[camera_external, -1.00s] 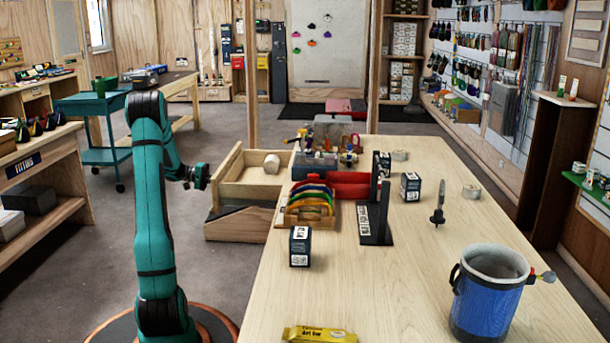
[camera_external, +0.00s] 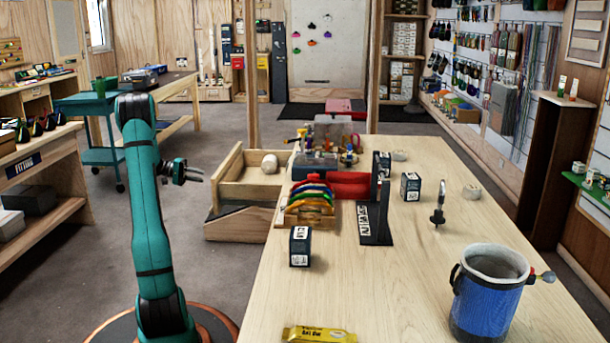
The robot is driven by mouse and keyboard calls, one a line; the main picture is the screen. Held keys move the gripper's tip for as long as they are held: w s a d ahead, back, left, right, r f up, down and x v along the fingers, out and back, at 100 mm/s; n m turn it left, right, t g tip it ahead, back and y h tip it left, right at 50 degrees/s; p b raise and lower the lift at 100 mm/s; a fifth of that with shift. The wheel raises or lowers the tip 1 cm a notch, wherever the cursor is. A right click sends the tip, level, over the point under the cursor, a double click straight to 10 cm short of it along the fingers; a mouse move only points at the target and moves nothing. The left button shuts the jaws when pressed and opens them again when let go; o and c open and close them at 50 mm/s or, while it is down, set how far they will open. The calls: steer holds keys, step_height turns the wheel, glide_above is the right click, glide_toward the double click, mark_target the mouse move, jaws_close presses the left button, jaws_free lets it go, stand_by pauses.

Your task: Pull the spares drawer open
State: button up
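The spares drawer (camera_external: 226,180) is a pale wooden open-topped box at the left side of the workbench. It stands out from the bench edge, with its inside visible. A small cream-coloured roll or ball (camera_external: 269,164) lies in it toward the bench end. My gripper (camera_external: 200,175) is just left of the drawer's front panel, pointing right. Its two fingers look apart, with nothing visible between them, and a small gap seems to separate them from the drawer. The drawer's handle cannot be made out.
The workbench (camera_external: 400,285) holds a rack of coloured curved pieces (camera_external: 312,200), a black stand (camera_external: 375,222), several dark boxes and a blue bucket (camera_external: 487,300). A teal cart (camera_external: 100,155) stands behind my arm. The floor left of the drawer is clear.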

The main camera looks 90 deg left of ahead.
steer(key=s+r, duration=0.1)
steer(key=s, duration=0.6)
steer(key=shift+s+r, duration=0.2)
steer(key=shift+r, duration=0.05)
